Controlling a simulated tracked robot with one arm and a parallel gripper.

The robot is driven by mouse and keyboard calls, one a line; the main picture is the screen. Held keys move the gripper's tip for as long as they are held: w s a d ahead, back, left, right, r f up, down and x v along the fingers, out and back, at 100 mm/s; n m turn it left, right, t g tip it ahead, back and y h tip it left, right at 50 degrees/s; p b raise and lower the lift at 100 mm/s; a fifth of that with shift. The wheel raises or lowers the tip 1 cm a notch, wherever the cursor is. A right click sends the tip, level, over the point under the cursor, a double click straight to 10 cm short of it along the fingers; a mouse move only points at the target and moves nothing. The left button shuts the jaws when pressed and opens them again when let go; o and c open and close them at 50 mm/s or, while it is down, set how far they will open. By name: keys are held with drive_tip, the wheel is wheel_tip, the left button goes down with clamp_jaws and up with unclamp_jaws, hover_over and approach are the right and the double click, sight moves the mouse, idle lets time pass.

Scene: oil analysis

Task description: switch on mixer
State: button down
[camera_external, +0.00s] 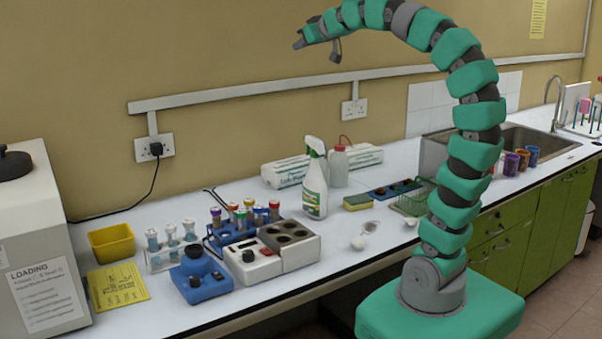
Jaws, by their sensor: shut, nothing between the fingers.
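A small blue device with a dark round top and a dark knob on its front, which looks like the mixer (206,288), stands near the front edge of the bench at the left. I cannot tell whether it is on. My gripper (300,43) is high in front of the wall, above the bench and up to the right of the mixer. It is small in the picture, shut and empty, and touches nothing.
A white and grey block heater (262,263) stands right beside the mixer. Tube racks (165,260) are behind it, with a yellow tray (112,243) and yellow sheet (117,287) to the left. A spray bottle (314,190) stands further right. The air above the mixer is clear.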

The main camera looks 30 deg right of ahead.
drive_tip(key=w+a+f+n+g+y, duration=0.15)
drive_tip(key=a+f+n+g, duration=0.25)
drive_tip(key=a+f, duration=0.8)
drive_tip(key=n+g+h+b, duration=0.1)
drive_tip(key=n+g+h, duration=0.2)
drive_tip(key=n+g, duration=0.75)
hover_over(220, 276)
drive_tip(key=w, duration=0.2)
wheel_tip(220, 276, down, 24)
drive_tip(key=shift+f+n, duration=0.25)
drive_tip(key=shift+n, duration=0.1)
drive_tip(key=shift+f+t, duration=0.1)
drive_tip(key=shift+t, duration=0.15)
drive_tip(key=f, duration=0.4)
drive_tip(key=s+f, duration=0.1)
drive_tip(key=f, duration=0.8)
drive_tip(key=shift+s+f, duration=0.35)
drive_tip(key=shift+s, duration=0.05)
